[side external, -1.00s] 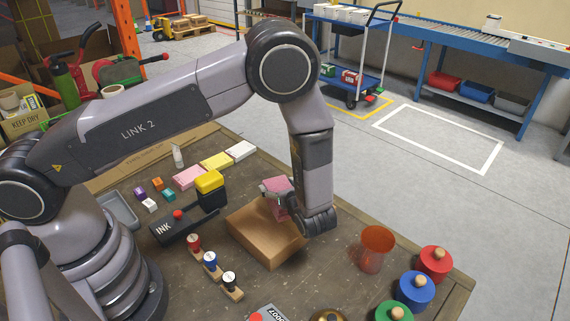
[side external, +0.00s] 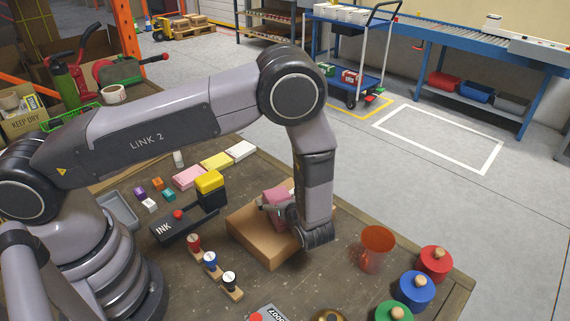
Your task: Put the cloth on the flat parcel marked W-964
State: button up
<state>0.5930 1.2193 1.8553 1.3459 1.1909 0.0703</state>
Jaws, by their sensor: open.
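A pink cloth (side external: 275,195) shows at my gripper (side external: 268,204), over the top of a brown flat parcel (side external: 263,245) on the table. My gripper is open and low over the parcel, with the cloth right beside its fingers. The wrist hides part of the cloth and the parcel's right side. I cannot tell whether the cloth touches the parcel. No W-964 mark is readable from this view.
A black INK pad (side external: 185,225) with a yellow-topped block stands left of the parcel. An orange translucent cup (side external: 372,249) and red (side external: 435,262), blue (side external: 414,288) and green (side external: 394,312) knobbed pots stand at the right.

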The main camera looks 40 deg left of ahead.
jog(key=shift+r, duration=0.15)
jog(key=shift+d+r, duration=0.15)
jog(key=shift+d, duration=0.2)
jog(key=v, duration=1)
jog(key=shift+s+d+r, duration=0.1)
jog(key=shift+s+d, duration=0.05)
jog(key=shift+d, duration=0.1)
jog(key=s+a+r+n+g+h, duration=0.25)
jog(key=a+r+n, duration=0.3)
jog(key=r, duration=0.45)
jog(key=s+a+r+n+g+h, duration=0.25)
jog(key=a+r+n, duration=0.3)
jog(key=r, duration=0.45)
jog(key=s+a+r+n+t+h, duration=0.2)
jog(key=s+r+n+h, duration=0.1)
jog(key=s+r+n, duration=0.2)
jog(key=s+a+r+n+t+h, duration=0.2)
jog(key=s+r+n+t+h, duration=0.1)
jog(key=s, duration=0.7)
notch_tip(320, 180, up, 2)
jog(key=n+h, duration=0.1)
jog(key=n, duration=0.2)
jog(key=shift+s+a+r+n, duration=0.15)
jog(key=shift+s+n, duration=0.15)
